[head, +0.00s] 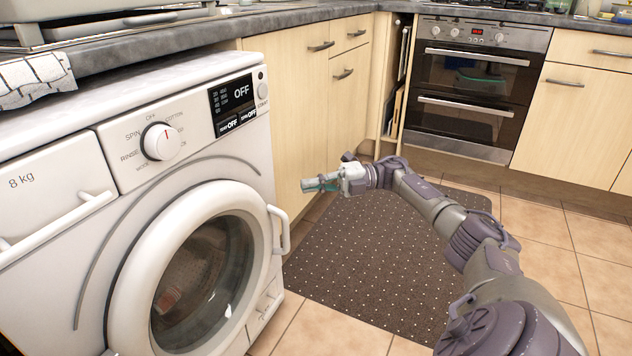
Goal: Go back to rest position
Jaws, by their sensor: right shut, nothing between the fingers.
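My right gripper (321,184) shows in the middle of the head view, at the end of my right arm, which comes in from the lower right. It is shut and empty, its fingers pointing left. It is held in the air over the dark dotted mat (385,245), to the right of the washing machine's door handle and apart from it. My left gripper is not in view.
A white washing machine (190,95) with a shut round door fills the left. A grey worktop (190,38) runs above it. Wooden cupboards (295,110) and a double oven (470,85) stand behind. Tiled floor (590,235) lies open at the right.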

